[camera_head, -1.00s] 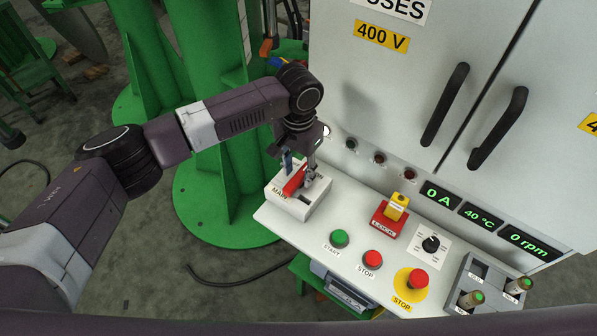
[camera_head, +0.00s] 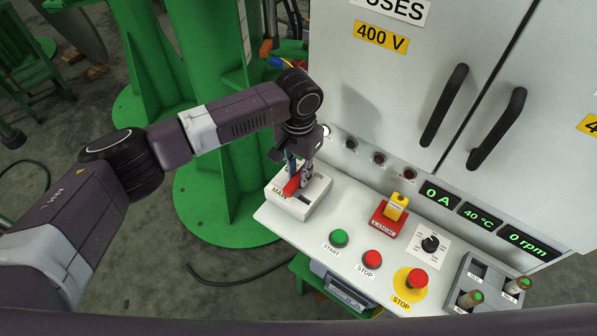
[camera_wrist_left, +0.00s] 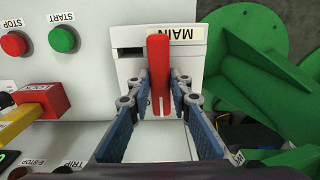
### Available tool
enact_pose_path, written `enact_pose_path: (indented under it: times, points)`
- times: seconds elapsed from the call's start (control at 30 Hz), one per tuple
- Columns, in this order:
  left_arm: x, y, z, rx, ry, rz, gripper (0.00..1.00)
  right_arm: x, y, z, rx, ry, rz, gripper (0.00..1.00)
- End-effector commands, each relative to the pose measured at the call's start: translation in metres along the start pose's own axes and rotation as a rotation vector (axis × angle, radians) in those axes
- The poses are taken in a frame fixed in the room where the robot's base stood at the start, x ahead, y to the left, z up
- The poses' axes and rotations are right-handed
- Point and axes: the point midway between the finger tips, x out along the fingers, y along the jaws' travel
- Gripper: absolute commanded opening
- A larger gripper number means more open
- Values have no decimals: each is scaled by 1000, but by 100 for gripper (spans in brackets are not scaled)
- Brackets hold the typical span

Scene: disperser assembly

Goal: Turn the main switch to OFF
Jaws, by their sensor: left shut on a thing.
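The main switch is a white box (camera_head: 313,208) labelled MAIN at the left end of the control panel, with a red lever (camera_head: 291,186) on top. My left gripper (camera_head: 298,180) reaches down over the box and is shut on the red lever. In the left wrist view the red lever (camera_wrist_left: 158,75) stands between the two fingers (camera_wrist_left: 158,95), and the white box (camera_wrist_left: 190,58) lies beneath. An empty dark slot shows in the box beside the lever. My right gripper is not in view.
On the panel right of the switch are a green START button (camera_head: 339,238), a red STOP button (camera_head: 372,260), a yellow-and-red lock (camera_head: 391,214), a black knob (camera_head: 430,244) and an emergency stop (camera_head: 418,279). The grey cabinet (camera_head: 400,90) rises behind. Green steel structures (camera_head: 225,195) stand to the left.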

Motion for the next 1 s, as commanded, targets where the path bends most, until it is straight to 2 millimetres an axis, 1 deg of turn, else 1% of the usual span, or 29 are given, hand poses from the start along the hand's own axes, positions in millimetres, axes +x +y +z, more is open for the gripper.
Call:
enact_pose_path:
  times: [0.17,0.37,0.5,0.7,1.0]
  points:
    - [-5,1,1,-68,-3,3,0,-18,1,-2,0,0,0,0]
    - [-7,2,2,-212,-6,4,0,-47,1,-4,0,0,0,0]
    - [-7,2,2,-342,-7,4,0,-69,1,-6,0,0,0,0]
    - [-7,2,2,-532,-7,3,0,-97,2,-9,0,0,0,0]
    - [-5,2,2,-818,-7,1,0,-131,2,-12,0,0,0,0]
